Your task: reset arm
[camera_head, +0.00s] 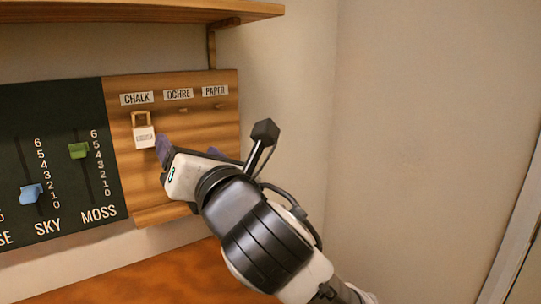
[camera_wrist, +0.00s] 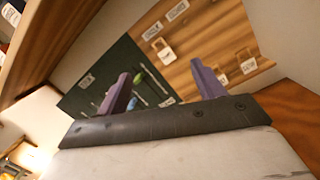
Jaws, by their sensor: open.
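My gripper (camera_head: 188,150) is in front of the wooden peg board (camera_head: 170,205) in the head view, at the end of my arm reaching in from the lower right. In the wrist view its two purple fingers stand wide apart (camera_wrist: 163,85), with nothing held between them. A white tag (camera_head: 144,137) with a tan loop hangs under the CHALK label, just left of the gripper. The OCHRE (camera_head: 178,94) and PAPER (camera_head: 215,91) labels are above my gripper. The wrist view shows several pale tags on the board, one near the right finger (camera_wrist: 248,65); their text is unreadable.
A dark slider panel (camera_head: 60,150) is left of the board, with a blue SKY knob (camera_head: 31,193) low and a green MOSS knob (camera_head: 78,151) high. A wooden shelf (camera_head: 140,11) overhangs above. Bare wall (camera_head: 430,130) leaves free room at the right.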

